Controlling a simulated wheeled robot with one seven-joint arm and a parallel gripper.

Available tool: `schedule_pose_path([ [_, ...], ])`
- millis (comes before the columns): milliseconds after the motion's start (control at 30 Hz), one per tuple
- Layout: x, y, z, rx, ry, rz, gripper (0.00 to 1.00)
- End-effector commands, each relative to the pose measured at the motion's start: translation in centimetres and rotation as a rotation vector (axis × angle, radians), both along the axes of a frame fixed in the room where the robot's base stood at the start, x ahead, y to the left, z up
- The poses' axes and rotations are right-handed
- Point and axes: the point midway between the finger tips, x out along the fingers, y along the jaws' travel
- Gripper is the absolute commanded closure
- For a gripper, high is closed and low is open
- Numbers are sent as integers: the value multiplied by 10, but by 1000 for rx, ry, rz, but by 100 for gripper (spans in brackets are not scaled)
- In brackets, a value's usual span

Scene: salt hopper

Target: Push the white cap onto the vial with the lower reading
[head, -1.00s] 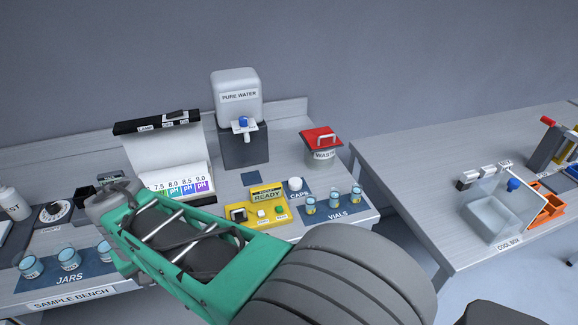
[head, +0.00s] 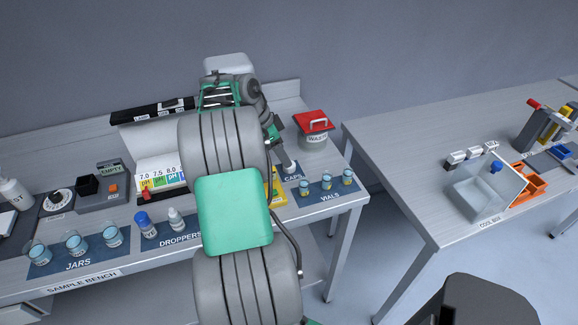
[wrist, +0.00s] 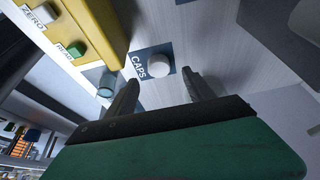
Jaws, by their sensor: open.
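The white cap (wrist: 158,66) sits on the dark CAPS mat (wrist: 146,54) in the wrist view, framed between the two fingers. My gripper (wrist: 161,78) is open and empty, its fingers pointing toward the cap. In the head view, my gripper (head: 284,154) is over the CAPS area, and the cap there is hard to tell from the fingers. Three small vials stand in a row on the VIALS mat (head: 318,196): a left one (head: 304,188), a middle one (head: 326,182) and a right one (head: 347,177). One vial (wrist: 106,86) shows beside a finger in the wrist view. No reading is legible.
The yellow meter (wrist: 95,35) with ZERO and READ buttons is beside the CAPS mat; my arm mostly hides it in the head view. The red-lidded waste bin (head: 314,124) stands behind the vials. Droppers (head: 158,225) and jars (head: 76,244) line the bench's front left.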

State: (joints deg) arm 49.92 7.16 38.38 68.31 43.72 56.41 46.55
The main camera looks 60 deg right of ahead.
Motion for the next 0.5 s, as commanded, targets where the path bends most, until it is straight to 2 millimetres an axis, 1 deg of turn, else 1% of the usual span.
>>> schedule_pose_path([
  [167, -11, -6, -25, 3, 1, 2, 38],
  [200, -13, -8, -33, 3, 1, 1, 38],
  [300, -15, -11, -44, 1, -1, 3, 38],
  [500, -14, -12, -47, -1, -2, 5, 38],
])
